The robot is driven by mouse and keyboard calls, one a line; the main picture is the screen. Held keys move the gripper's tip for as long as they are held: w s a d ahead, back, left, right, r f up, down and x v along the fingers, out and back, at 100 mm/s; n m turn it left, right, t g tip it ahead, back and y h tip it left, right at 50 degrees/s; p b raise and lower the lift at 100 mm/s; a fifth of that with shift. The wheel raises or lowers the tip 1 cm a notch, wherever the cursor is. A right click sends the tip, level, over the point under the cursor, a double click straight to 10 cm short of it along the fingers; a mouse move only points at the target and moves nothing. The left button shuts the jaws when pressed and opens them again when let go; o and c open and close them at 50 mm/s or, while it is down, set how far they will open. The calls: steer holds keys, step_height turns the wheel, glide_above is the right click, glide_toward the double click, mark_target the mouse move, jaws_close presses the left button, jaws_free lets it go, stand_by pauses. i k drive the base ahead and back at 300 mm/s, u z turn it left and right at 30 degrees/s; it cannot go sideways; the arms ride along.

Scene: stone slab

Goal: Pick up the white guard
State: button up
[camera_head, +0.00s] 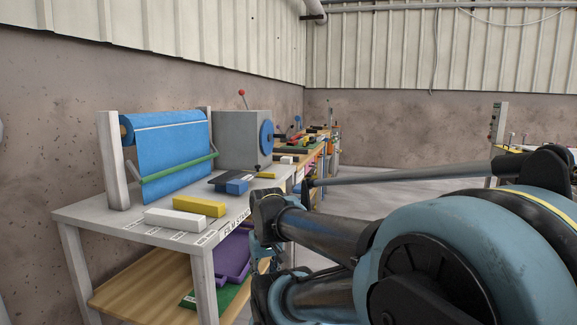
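A white block (173,220) lies flat near the front edge of the grey-white table (89,216). It is a long, low bar, and it may be the white guard; I cannot be sure from its shape. A smaller white block (287,160) lies farther back, on the wooden bench. My arm fills the lower right and reaches left to the table's right end. No gripper fingers can be made out.
A yellow block (199,206) and a blue block (233,186) lie behind the white one. A blue roll on a stand (172,142) and a grey machine (240,139) stand at the back. Purple bins (233,257) sit on the lower shelf. Open floor lies beyond the bench.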

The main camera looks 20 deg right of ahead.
mark_target(286, 160)
steer(key=u, duration=0.05)
steer(key=k, duration=0.4)
steer(key=z, duration=0.7)
steer(key=i, duration=0.95)
steer(key=z, duration=0.7)
steer(key=i, duration=1.05)
steer(key=u, duration=0.7)
steer(key=i, duration=1)
steer(key=u, duration=0.55)
